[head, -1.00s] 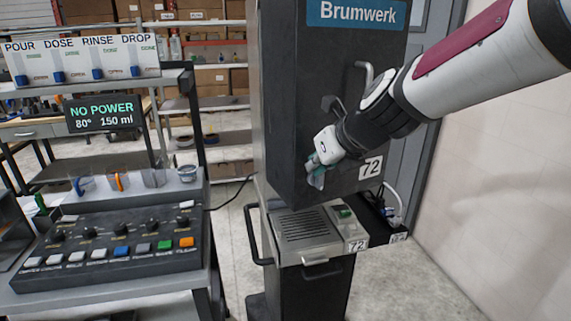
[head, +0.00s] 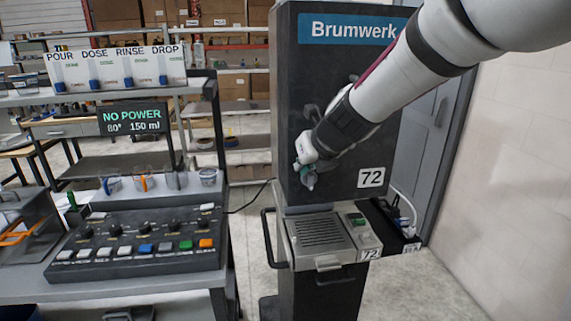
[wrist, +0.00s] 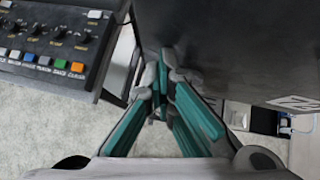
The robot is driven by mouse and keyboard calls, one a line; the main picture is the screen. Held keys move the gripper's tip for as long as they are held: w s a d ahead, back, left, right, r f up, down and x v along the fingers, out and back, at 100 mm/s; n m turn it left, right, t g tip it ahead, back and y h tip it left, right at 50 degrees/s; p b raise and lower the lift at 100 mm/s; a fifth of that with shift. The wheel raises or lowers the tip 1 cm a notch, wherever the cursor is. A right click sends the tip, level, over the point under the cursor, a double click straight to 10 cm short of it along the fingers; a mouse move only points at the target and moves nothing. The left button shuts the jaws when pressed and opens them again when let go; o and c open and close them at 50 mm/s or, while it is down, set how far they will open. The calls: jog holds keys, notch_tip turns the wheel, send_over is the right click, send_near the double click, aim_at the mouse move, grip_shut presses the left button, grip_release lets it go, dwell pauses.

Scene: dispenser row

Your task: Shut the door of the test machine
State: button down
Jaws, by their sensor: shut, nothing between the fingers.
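The tall dark machine under the blue Brumwerk sign (head: 350,30) fills the centre of the head view. Its dark front panel (head: 292,110) bears a 72 label; whether this panel is a door, and whether it stands open, I cannot tell. A handle on it is mostly hidden behind my arm. My gripper (head: 308,180) is shut and empty, at the lower front of the panel; contact is unclear. In the wrist view my teal fingers (wrist: 166,62) are together beside the dark surface (wrist: 235,45).
A grated tray (head: 320,230) with a front handle sits below the panel. A side rail (head: 268,240) sticks out left of it. A control panel (head: 140,235) with knobs and buttons stands left, under a NO POWER display (head: 131,120). A wall bounds the right; floor there is clear.

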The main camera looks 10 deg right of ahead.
jog(key=shift+w+a+r, duration=0.15)
jog(key=shift+a, duration=0.1)
jog(key=shift+s+r, duration=0.2)
jog(key=shift+r, duration=0.15)
jog(key=d+v, duration=0.1)
jog(key=v, duration=0.9)
jog(key=s+d+f+n+g+h, duration=0.1)
jog(key=s+f+n+g, duration=0.1)
jog(key=s+n, duration=1)
jog(key=s+d+f+n+g+h, duration=0.1)
jog(key=s+f+n, duration=0.4)
jog(key=s+n, duration=0.8)
jog(key=shift+s+d+n+g, duration=0.25)
jog(key=shift+n+g, duration=0.25)
jog(key=shift+n, duration=3.8)
